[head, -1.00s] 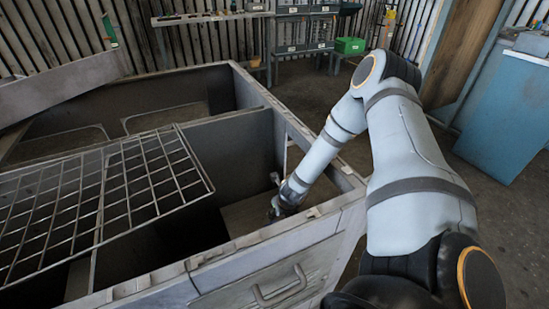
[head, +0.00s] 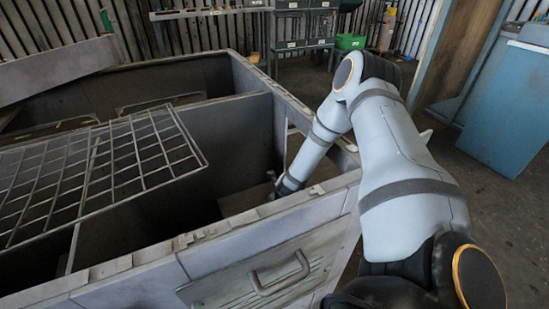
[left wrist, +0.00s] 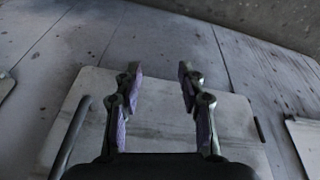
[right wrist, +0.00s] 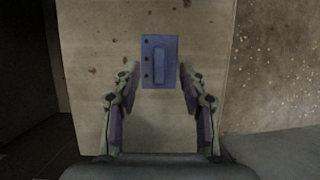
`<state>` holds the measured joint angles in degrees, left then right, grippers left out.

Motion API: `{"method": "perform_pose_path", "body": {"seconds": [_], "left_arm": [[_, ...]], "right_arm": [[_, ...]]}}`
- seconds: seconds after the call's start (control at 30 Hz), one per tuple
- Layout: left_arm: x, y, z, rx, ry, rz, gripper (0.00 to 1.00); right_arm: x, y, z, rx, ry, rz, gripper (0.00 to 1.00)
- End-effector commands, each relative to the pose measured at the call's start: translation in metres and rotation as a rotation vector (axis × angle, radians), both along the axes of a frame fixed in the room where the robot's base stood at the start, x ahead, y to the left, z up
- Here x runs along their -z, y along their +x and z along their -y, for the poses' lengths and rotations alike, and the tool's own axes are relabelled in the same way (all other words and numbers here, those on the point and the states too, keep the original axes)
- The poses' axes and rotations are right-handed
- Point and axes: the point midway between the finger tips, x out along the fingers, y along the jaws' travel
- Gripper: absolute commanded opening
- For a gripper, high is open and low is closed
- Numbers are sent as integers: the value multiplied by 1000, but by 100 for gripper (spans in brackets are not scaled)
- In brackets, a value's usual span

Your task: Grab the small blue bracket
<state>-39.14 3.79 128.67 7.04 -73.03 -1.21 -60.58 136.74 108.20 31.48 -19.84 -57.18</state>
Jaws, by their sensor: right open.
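The small blue bracket (right wrist: 160,61) shows in the right wrist view as a flat blue plate with several dark holes and a raised bar. It lies on a pale, stained panel (right wrist: 200,25). My right gripper (right wrist: 159,70) is open, its fingers on either side of the bracket's lower part; I cannot tell whether they touch it. In the head view my right arm reaches down into the front right compartment of the grey housing (head: 240,236), and its gripper is mostly hidden by the rim. My left gripper (left wrist: 160,72) is open and empty over a pale board.
A wire grid (head: 95,170) lies over the housing's left side. Compartment walls and the front rim stand close around my right arm. A dark gap lies left of the panel in the right wrist view. A blue cabinet (head: 505,110) stands at the right.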

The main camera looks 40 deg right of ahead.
Motion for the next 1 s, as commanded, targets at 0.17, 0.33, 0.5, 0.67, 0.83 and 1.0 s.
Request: {"method": "perform_pose_path", "body": {"seconds": [0.17, 0.33, 0.5, 0.67, 0.83, 1.0], "left_arm": [[35, 4, 9, -12, -43, 118, 40], [39, 10, 12, -22, -64, 192, 40], [37, 10, 12, -24, -65, 199, 40], [37, 10, 12, -24, -65, 198, 40], [37, 10, 12, -24, -64, 197, 40], [37, 10, 12, -23, -65, 196, 40]], "right_arm": [[37, 7, 2, -3, -2, -2, 43], [46, 13, 3, -2, -1, 0, 43], [44, 13, 3, -1, 0, -1, 43], [44, 13, 3, -1, 0, -1, 28], [44, 13, 3, -1, 0, -1, 5], [44, 13, 3, -1, 0, -1, 0]]}}
